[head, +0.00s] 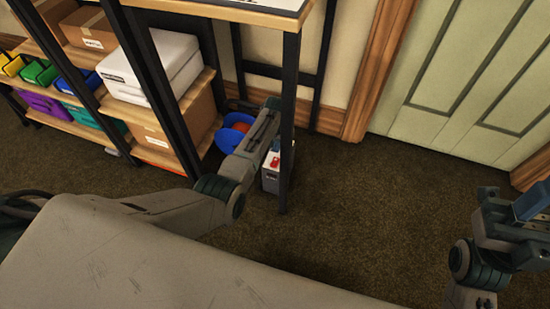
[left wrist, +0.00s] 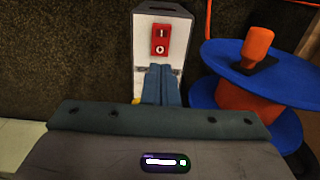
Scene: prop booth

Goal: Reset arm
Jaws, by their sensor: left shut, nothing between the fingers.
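My left gripper (left wrist: 163,84) shows in the left wrist view with its two blue fingers shut together and nothing between them. Just beyond the fingertips is a white box (left wrist: 147,42) with a red rocker switch (left wrist: 160,40); I cannot tell whether the fingers touch it. In the head view my left arm reaches over the grey foreground surface toward the shelf, and its fingertips are hard to make out. The box (head: 270,181) stands on the carpet beside the black post there. My right gripper (head: 532,204) is at the right edge, partly cut off, its fingers unclear.
A blue spool with an orange core (head: 232,136) lies behind my left forearm; it also shows in the left wrist view (left wrist: 250,72). A shelf (head: 205,78) with cartons and coloured bins stands at left. A black post (head: 288,120) rises close by. Carpet before the green door (head: 455,85) is clear.

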